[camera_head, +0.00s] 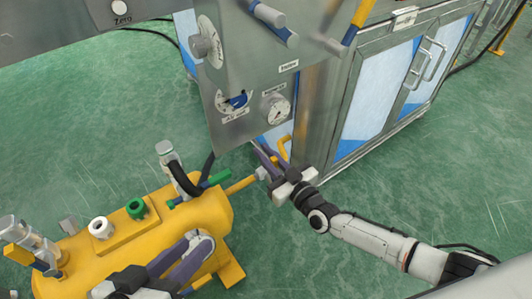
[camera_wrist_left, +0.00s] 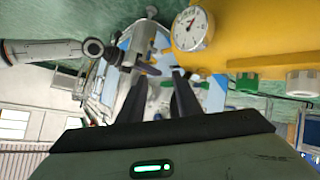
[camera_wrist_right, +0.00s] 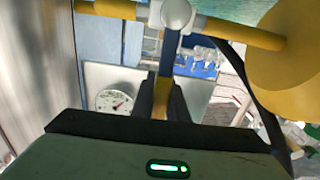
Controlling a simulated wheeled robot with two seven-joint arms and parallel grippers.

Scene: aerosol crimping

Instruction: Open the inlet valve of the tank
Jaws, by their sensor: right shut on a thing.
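The yellow tank (camera_head: 190,215) lies at the lower left in the head view, and a yellow pipe (camera_head: 241,185) runs right from it to a small pale valve (camera_head: 264,173). In the right wrist view, the valve body (camera_wrist_right: 175,14) sits on the pipe at the top, with a lever (camera_wrist_right: 163,88) reaching toward me. My right gripper (camera_wrist_right: 163,100) is shut on that lever; its tip is partly hidden between the fingers. My left gripper (camera_wrist_left: 158,97) is open and empty, near the tank's gauge (camera_wrist_left: 192,28).
A steel machine panel (camera_head: 240,75) with a gauge (camera_head: 276,108) and knobs stands above the pipe. A glazed cabinet (camera_head: 385,90) is to its right. White (camera_head: 101,228) and green (camera_head: 137,208) fittings sit on the tank. Green floor at right is free beyond my arm.

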